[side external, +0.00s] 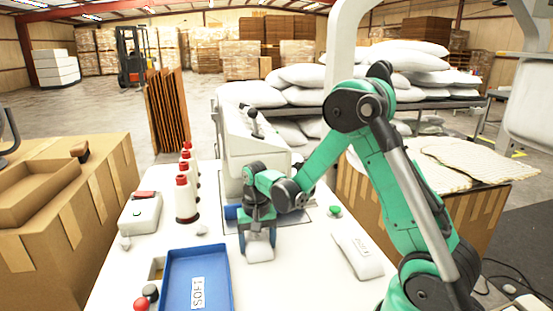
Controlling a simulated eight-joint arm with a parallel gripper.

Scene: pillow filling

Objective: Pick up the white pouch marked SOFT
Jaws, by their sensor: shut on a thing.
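My gripper (258,240) points down over the white table and is shut on a small white pouch (260,255). The fingers cover the pouch's sides, and no marking can be read on it. I cannot tell whether its underside touches the table. A blue tray (176,252) with a white label reading SOFT lies at the front left of the gripper. A long white item (358,252) with faint, unreadable print lies to the right, apart from the gripper.
A white machine (231,150) stands behind the gripper. Bare table (300,285) lies in front of the gripper.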

